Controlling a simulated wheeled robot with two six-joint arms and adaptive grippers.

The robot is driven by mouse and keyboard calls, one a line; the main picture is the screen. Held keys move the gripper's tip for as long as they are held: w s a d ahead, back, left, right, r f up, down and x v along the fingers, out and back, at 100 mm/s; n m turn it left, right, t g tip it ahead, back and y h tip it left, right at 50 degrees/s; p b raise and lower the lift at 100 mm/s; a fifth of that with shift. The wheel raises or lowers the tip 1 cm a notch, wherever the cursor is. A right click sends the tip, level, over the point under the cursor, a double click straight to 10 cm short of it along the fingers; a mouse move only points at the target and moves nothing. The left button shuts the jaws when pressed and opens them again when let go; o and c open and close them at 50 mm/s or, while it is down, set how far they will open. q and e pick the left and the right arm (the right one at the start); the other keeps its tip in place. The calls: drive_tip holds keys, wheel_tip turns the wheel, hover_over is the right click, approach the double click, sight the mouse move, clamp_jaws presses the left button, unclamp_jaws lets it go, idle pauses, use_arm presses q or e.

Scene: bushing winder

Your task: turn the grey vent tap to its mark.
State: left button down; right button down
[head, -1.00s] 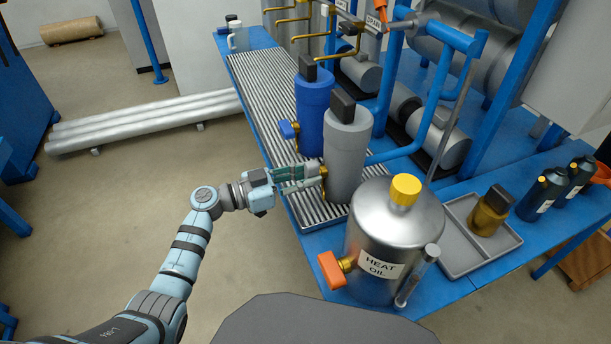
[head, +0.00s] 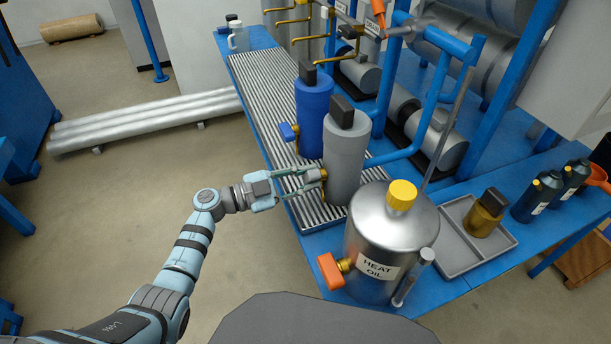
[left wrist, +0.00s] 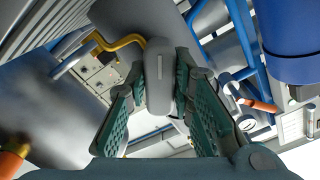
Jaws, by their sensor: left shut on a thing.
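The grey vent tap (left wrist: 159,70) is a rounded grey handle, upright in the left wrist view between my left gripper's (left wrist: 160,88) green padded fingers. It sits low on the left side of the grey cylinder (head: 345,160), which has a black block on top. In the head view my left gripper (head: 303,182) reaches in from the left and is shut on the tap; its fingers partly hide the handle there. I cannot make out the tap's mark. My right gripper is not in view.
A blue cylinder (head: 313,115) with a blue tap (head: 288,132) stands just behind. The steel heat oil tank (head: 388,235), with an orange tap (head: 330,270), stands in front. A grey tray (head: 466,262) lies to the right.

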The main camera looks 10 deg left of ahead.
use_arm(q)
drive_tip(key=m, duration=0.2)
drive_tip(key=shift+m, duration=0.4)
drive_tip(key=m, duration=0.2)
drive_tip(key=shift+m, duration=0.4)
drive_tip(key=shift+m+b, duration=0.3)
drive_tip(key=shift+m, duration=1.4)
drive_tip(key=shift+m+b, duration=0.5)
drive_tip(key=shift+m, duration=0.8)
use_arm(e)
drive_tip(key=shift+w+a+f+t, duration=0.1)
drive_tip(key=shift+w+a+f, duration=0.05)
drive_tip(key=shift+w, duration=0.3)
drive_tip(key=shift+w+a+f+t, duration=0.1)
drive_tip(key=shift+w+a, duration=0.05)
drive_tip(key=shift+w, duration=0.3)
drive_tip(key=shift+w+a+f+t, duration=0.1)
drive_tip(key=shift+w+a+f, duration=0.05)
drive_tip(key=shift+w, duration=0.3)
use_arm(q)
drive_tip(key=c, duration=1.4)
unclamp_jaws()
drive_tip(key=shift+r, duration=0.1)
